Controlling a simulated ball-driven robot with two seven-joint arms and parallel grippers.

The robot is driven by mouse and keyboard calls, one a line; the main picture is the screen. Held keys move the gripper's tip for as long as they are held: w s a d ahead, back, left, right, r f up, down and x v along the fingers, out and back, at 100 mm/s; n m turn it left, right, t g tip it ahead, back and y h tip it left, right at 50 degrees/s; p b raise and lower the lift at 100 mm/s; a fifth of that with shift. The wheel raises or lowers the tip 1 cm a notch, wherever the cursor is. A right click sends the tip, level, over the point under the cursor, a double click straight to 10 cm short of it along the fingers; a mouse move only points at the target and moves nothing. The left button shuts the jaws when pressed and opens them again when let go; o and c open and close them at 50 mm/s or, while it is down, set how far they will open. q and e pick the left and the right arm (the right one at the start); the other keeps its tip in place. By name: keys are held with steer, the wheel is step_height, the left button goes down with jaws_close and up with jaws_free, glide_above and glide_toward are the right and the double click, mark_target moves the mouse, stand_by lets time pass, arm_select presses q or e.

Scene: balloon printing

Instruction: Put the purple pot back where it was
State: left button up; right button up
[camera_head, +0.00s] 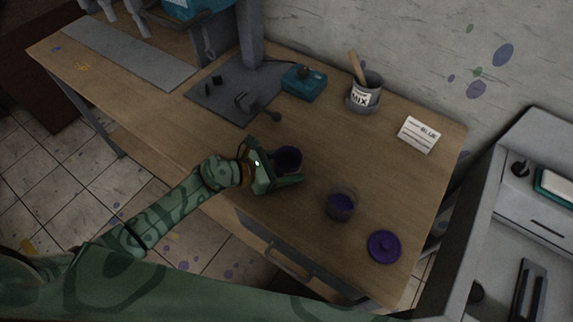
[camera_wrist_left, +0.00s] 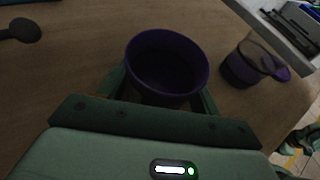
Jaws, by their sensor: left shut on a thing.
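The purple pot (camera_head: 289,158) is a small dark open cup near the middle of the wooden table. My left gripper (camera_head: 287,166) is shut around it from the near left side. In the left wrist view the pot (camera_wrist_left: 167,65) stands upright between the two fingers, and its inside looks dark. I cannot tell whether its base touches the table. A round purple lid (camera_head: 384,247) lies flat near the table's front right.
A clear glass (camera_head: 341,203) with purple contents stands right of the pot. A "MIX" can (camera_head: 363,94) with a wooden stick, a "BLUE" card (camera_head: 419,134) and a teal box (camera_head: 304,83) are at the back. A dark ladle-like tool (camera_head: 262,111) lies behind the gripper.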

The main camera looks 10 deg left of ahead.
arm_select(q)
steer(key=o, duration=1.1)
steer(key=shift+r, duration=0.15)
steer(key=p+v, duration=0.1)
steer(key=v, duration=1.1)
